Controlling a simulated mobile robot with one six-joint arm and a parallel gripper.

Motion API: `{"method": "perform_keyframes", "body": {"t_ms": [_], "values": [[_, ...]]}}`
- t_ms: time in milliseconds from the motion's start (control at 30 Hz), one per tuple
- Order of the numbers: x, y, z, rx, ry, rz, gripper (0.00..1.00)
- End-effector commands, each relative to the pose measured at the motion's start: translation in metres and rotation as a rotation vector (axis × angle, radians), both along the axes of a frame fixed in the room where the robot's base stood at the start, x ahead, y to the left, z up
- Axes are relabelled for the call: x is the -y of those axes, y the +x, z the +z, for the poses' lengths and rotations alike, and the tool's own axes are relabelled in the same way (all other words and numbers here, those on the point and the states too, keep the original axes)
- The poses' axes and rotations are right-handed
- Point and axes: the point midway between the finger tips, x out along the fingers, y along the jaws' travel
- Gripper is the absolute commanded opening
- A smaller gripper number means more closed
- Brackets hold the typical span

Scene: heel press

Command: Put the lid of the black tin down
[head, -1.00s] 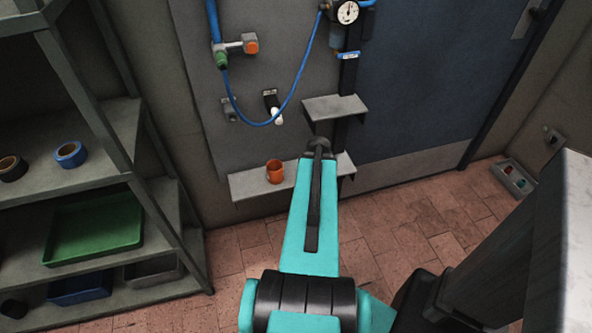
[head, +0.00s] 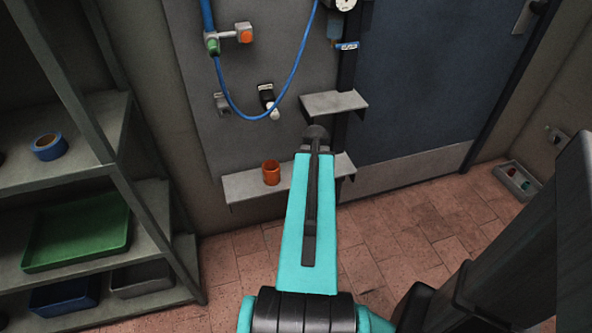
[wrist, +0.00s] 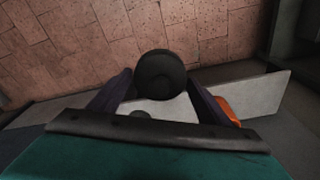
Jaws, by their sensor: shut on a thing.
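The lid (wrist: 160,74), a round black disc, shows in the wrist view between the fingertips of my gripper (wrist: 158,80). My gripper is shut on it, with a dark finger on each side. The lid is over or in front of a pale grey shelf and the tiled floor; its height above the shelf is unclear. A small dark round shape (wrist: 140,114) shows beyond the palm; I cannot tell whether it is the black tin.
An orange cup (head: 271,173) stands on the lower shelf, left of my arm; my finger partly covers it in the wrist view (wrist: 229,111). A smaller upper shelf (head: 335,103) is bare. A blue hose (head: 296,70) hangs above. A rack with a green tray (head: 78,232) stands left.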

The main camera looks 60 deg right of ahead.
Motion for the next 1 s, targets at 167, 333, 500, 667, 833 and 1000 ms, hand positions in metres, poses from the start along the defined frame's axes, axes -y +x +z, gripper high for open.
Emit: {"method": "perform_keyframes", "body": {"t_ms": [167,333,500,667,833,1000], "values": [[0.002,0.002,-0.004,0.001,-0.002,0.0,0.59],[0.003,0.003,-0.004,0.001,-0.001,-0.001,0.59],[0.003,0.005,-0.003,0.001,-0.001,-0.001,0.59],[0.004,0.006,-0.003,0.001,-0.001,-0.001,0.59],[0.004,0.007,-0.002,0.001,-0.001,-0.001,0.59],[0.018,0.022,0.001,0.0,0.0,-0.001,0.59]]}}
